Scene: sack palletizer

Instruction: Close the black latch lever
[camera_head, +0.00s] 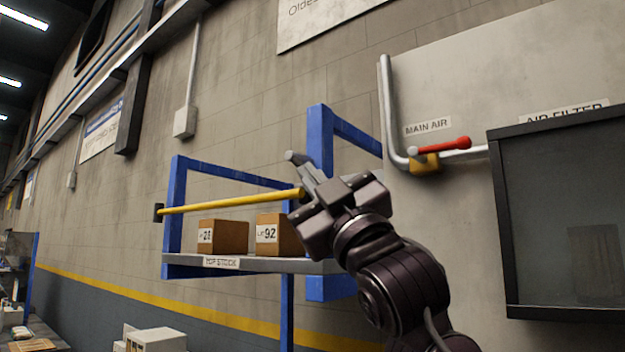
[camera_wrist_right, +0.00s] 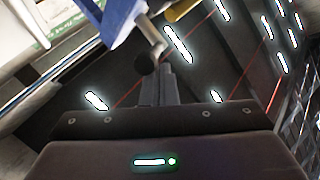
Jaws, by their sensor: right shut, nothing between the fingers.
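My right gripper (camera_head: 304,167) is shut and empty, reaching up and left in front of the blue shelf frame (camera_head: 320,135). In the right wrist view, its closed fingers (camera_wrist_right: 158,82) point at the black knob of the latch lever (camera_wrist_right: 147,63). The knob sits right at the fingertips; I cannot tell whether they touch. A metal rod runs from the knob up to a blue bracket (camera_wrist_right: 105,22). In the head view, the lever is hard to separate from the fingers. A yellow bar (camera_head: 230,202) crosses the shelf front, its right end beside my gripper. My left gripper is out of view.
Two cardboard boxes (camera_head: 222,236) stand on the shelf (camera_head: 250,265) behind the bar. At right are a red-handled valve (camera_head: 445,146) on a pipe and a dark, black-framed cabinet (camera_head: 560,210). My right forearm covers part of the shelf's right end.

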